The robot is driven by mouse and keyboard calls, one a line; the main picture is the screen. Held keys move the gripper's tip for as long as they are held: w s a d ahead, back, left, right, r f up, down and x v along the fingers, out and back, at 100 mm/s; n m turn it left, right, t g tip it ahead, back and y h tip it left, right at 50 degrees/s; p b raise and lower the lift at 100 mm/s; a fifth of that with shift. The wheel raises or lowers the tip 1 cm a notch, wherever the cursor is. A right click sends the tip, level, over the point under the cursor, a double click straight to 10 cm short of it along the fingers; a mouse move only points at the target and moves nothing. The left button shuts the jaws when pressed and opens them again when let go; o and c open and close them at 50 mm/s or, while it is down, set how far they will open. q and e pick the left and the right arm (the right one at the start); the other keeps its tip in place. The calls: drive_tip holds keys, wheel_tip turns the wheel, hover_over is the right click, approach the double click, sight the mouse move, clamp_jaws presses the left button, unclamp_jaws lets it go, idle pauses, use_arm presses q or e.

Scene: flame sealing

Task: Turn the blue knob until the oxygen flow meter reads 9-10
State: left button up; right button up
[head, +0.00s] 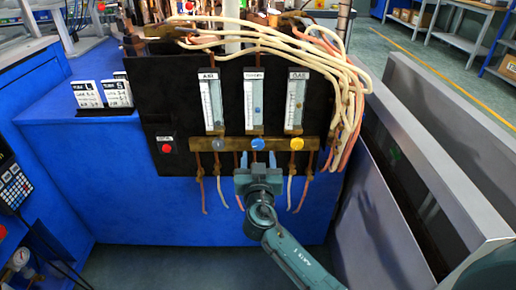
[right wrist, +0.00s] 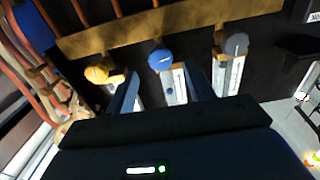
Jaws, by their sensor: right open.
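The blue knob (head: 258,143) sits in the middle of a brass bar, under the middle flow meter (head: 254,100). That meter's label and scale are too small to read; a small dark float shows about halfway up its tube. My right gripper (head: 257,168) is just below and in front of the blue knob. In the right wrist view, which is turned over, the blue knob (right wrist: 161,58) lies between and beyond the two open fingers (right wrist: 162,92). The fingers do not appear to touch it. My left gripper is not in view.
A grey knob (head: 218,144) and a yellow knob (head: 297,143) flank the blue one closely. A red button (head: 166,148) is on the black panel (head: 160,100) at left.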

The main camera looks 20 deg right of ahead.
sight(258, 146)
drive_tip(key=x, duration=0.5)
drive_tip(key=c, duration=1)
drive_tip(key=shift+o, duration=0.2)
